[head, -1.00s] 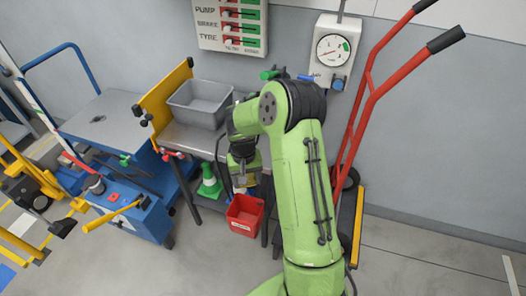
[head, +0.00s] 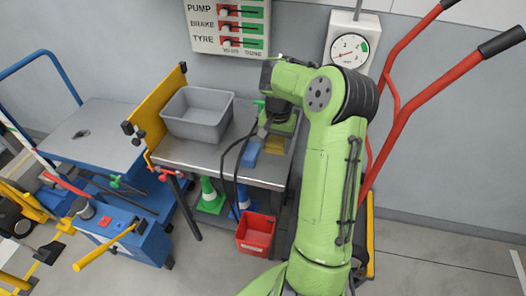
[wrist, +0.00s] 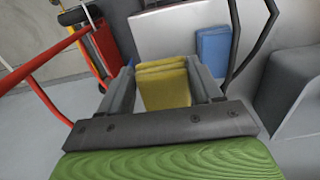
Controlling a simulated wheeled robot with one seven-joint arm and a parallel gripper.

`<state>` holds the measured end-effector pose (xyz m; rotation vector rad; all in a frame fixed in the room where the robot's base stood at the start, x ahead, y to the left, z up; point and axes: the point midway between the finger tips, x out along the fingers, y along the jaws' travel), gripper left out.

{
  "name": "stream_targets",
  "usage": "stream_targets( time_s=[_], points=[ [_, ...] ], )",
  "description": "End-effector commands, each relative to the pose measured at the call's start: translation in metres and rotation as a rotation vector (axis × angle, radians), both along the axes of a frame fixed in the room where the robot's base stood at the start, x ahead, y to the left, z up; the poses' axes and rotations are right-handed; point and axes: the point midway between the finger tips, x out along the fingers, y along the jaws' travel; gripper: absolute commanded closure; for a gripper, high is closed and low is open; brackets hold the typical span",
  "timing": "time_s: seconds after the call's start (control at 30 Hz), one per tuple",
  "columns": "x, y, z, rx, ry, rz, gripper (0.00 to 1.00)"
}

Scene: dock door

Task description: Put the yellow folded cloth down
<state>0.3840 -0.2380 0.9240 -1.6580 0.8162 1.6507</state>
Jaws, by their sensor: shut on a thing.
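The yellow folded cloth (wrist: 163,84) is between the two fingers of my gripper (wrist: 163,80) in the wrist view. My gripper is shut on it. In the head view the cloth (head: 275,144) shows only in part, below my gripper (head: 276,132), over the right part of the metal bench top. I cannot tell whether the cloth touches the bench top. A blue folded cloth (wrist: 213,45) lies on the bench beside it, and it also shows in the head view (head: 250,153).
A grey bin (head: 198,117) stands on the left of the metal bench (head: 190,154), beside a yellow panel (head: 152,112). A red-handled hand truck (head: 425,90) stands at right. Gauge (head: 349,50) on the wall.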

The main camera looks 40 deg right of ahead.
Motion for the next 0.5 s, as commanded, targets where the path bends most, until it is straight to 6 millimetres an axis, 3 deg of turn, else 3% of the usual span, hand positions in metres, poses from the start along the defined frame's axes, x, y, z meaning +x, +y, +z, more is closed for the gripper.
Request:
stream_targets(
  time_s=[0.1,0.3,0.5],
  points=[
    [-0.001,0.000,-0.007,0.002,0.002,-0.003,0.76],
    [-0.001,0.000,-0.054,0.003,0.002,-0.003,0.76],
    [-0.001,0.000,-0.081,0.003,0.001,-0.001,0.76]
  ],
)
